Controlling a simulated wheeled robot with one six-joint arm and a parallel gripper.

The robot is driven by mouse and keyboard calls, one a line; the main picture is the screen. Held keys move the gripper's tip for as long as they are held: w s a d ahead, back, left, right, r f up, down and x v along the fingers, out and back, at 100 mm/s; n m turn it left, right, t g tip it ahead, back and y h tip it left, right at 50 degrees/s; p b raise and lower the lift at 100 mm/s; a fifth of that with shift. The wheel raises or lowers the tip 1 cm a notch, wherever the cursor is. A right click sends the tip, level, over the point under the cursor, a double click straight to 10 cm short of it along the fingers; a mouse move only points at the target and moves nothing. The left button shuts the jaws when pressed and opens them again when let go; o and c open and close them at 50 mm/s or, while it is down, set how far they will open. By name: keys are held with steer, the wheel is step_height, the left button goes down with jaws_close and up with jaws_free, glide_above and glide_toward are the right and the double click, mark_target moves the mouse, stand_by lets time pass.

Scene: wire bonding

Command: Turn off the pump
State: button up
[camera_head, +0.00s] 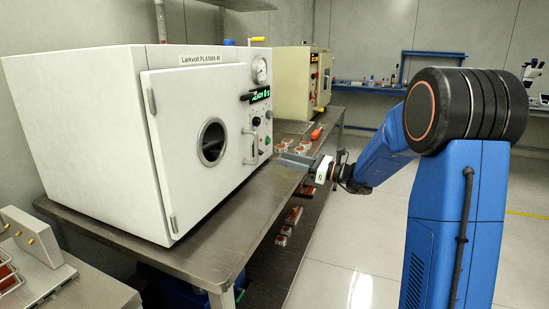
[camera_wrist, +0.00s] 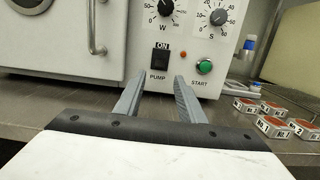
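The white plasma machine (camera_head: 90,140) stands on a metal bench, its round-windowed door closed. In the wrist view, its front panel shows a black rocker switch (camera_wrist: 159,59) with "ON" above and "PUMP" below. I cannot tell for sure which way the rocker is tilted. A small red lamp or button (camera_wrist: 184,61) and a green START button (camera_wrist: 205,67) sit to its right. My gripper (camera_wrist: 160,79) is open and empty, its two fingers pointing at the panel. The switch shows between and just above the fingertips, apart from them. In the head view, my gripper (camera_head: 292,160) is in front of the machine's right side.
A vertical door handle (camera_wrist: 94,30) is left of the switch. Knobs marked W (camera_wrist: 166,7) and S (camera_wrist: 218,17) are above. Several small red-and-white boxes (camera_wrist: 272,126) lie on the bench at right. A beige machine (camera_head: 293,80) stands behind.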

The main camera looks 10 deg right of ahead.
steer(key=v, duration=0.9)
steer(key=s+a+f+n+g+h, duration=0.35)
steer(key=s+a+n, duration=0.3)
steer(key=s, duration=0.55)
steer(key=s+a+f+n+g+h, duration=0.2)
steer(key=s+a+n+g, duration=0.4)
steer(key=s, duration=0.5)
steer(key=s+d+f+n+t+h, duration=0.1)
steer(key=s+d+n+h, duration=0.3)
steer(key=s, duration=0.4)
steer(key=s+d+f+n+t+h, duration=0.2)
steer(key=s+d+n+h, duration=0.3)
steer(key=s+n, duration=0.3)
steer(key=shift+s+d+f+h, duration=0.3)
steer(key=shift+s+f+h, duration=0.3)
steer(key=shift+f, duration=0.25)
